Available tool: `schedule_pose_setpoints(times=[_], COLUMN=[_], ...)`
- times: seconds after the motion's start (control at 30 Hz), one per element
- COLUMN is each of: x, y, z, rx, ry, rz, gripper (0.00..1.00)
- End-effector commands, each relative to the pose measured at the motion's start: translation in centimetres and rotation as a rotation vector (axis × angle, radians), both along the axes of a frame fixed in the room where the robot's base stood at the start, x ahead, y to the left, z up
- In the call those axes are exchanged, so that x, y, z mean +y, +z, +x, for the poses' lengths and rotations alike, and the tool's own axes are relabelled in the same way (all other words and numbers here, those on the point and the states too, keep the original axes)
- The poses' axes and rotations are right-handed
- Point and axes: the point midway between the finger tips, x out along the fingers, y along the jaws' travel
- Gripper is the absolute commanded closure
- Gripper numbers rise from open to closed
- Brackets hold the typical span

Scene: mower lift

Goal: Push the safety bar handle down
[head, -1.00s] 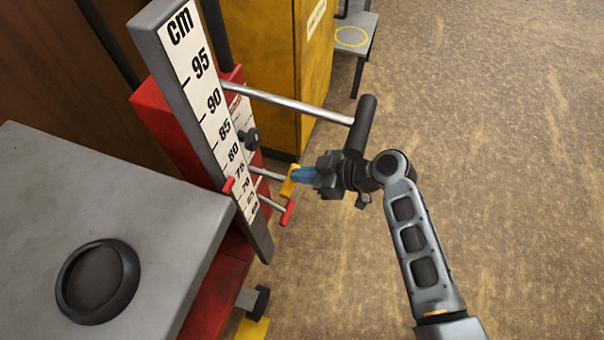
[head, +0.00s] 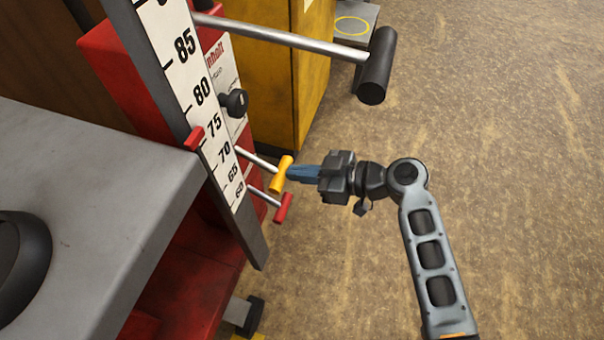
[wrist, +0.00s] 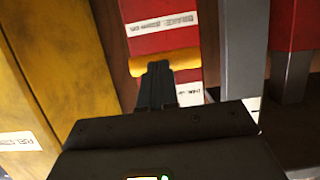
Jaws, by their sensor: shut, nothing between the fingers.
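A yellow T-shaped handle (head: 281,174) sits on a silver rod from the red lift, near the 70 mark of the scale. A red T-shaped handle (head: 283,208) is just below it. A black grip (head: 375,66) ends a longer silver bar higher up. I cannot tell by a readable label which is the safety bar handle. My gripper (head: 289,173) is shut and empty, its blue fingertips at the right side of the yellow handle. In the wrist view the fingertips (wrist: 157,68) overlap the yellow handle (wrist: 178,60); I cannot tell whether they touch.
A grey table-like surface (head: 85,165) with a black round part (head: 22,265) fills the left. The upright cm scale (head: 205,110) stands beside the red lift body (head: 112,70). A yellow cabinet (head: 270,85) is behind. The brown floor at right is clear.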

Motion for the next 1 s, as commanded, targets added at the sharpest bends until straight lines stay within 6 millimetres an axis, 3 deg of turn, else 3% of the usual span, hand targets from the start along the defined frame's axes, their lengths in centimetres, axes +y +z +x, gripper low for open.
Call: schedule_pose_setpoints(times=[0.3, 1.0], x=[0.46, 0.67], y=[-1.53, -1.34], z=[0.17, 0.24], rx=[-0.001, 0.000], ry=[0.000, 0.001], rz=[0.000, -0.001], gripper=[1.00, 1.00])
